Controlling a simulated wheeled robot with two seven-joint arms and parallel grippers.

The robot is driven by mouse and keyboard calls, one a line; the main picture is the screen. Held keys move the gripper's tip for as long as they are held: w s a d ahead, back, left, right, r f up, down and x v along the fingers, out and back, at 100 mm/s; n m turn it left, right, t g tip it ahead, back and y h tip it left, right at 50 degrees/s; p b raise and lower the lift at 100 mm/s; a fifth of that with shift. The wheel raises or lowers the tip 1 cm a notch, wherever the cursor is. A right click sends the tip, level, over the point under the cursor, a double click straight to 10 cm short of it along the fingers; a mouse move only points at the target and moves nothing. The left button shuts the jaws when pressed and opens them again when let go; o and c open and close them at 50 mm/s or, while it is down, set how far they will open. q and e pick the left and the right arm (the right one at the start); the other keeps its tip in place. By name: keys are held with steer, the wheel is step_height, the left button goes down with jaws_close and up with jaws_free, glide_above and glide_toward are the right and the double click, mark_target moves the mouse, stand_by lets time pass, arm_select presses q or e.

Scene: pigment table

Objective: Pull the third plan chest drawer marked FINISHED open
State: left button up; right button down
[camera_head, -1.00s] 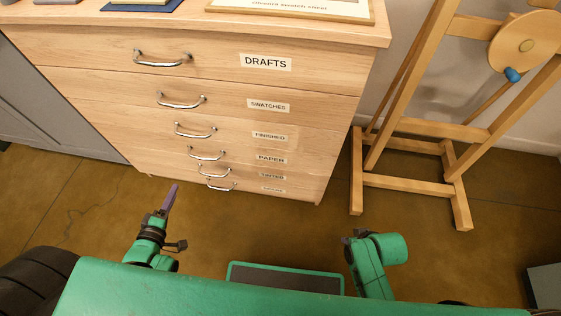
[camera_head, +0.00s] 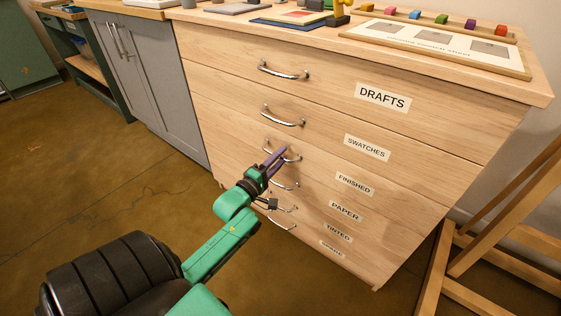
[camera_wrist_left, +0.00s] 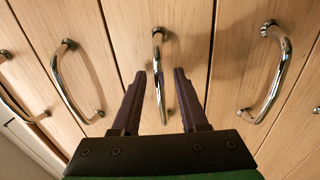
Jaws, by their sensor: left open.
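The wooden plan chest (camera_head: 330,120) has a stack of closed drawers with metal bar handles. The third drawer down carries the FINISHED label (camera_head: 355,184), and its handle (camera_head: 293,158) is partly hidden by my left gripper (camera_head: 276,156). In the left wrist view, my left gripper (camera_wrist_left: 166,74) is open, with its two purple fingers on either side of one handle (camera_wrist_left: 158,50). The fingers look apart from the bar, not closed on it. My right gripper is out of view.
The SWATCHES handle (camera_head: 283,117) is above and the PAPER handle (camera_head: 285,184) is below. A wooden easel (camera_head: 490,260) stands at the right. A grey cabinet (camera_head: 150,75) is at the left. Swatch boards and coloured blocks lie on the chest top.

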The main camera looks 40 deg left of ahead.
arm_select(q)
steer(key=shift+w, duration=0.1)
steer(key=shift+c, duration=0.3)
jaws_close()
stand_by(1.1)
